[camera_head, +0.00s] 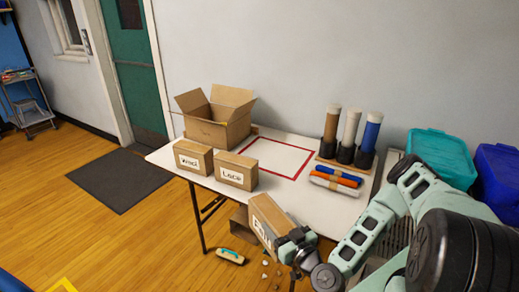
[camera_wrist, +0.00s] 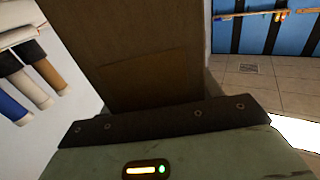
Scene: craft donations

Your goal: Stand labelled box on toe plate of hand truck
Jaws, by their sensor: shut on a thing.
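A brown cardboard box (camera_head: 264,219) with a white label hangs tilted in front of the table, apart from the floor. The label's lettering is partly visible and I cannot read it surely. My gripper (camera_head: 296,246) is shut on this box at its lower right side. In the wrist view the box (camera_wrist: 150,60) fills the middle, above the dark edge of my gripper (camera_wrist: 165,118); the fingertips are hidden there. I cannot make out the hand truck or its toe plate in either view.
The white table (camera_head: 325,205) holds two labelled boxes (camera_head: 236,171), an open carton (camera_head: 218,117), a red outline and upright rolls (camera_head: 349,132). Teal (camera_head: 443,157) and blue bins stand right. A teal-and-tan object (camera_head: 230,256) and small bits lie on the floor. Floor at left is clear around a dark mat (camera_head: 108,180).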

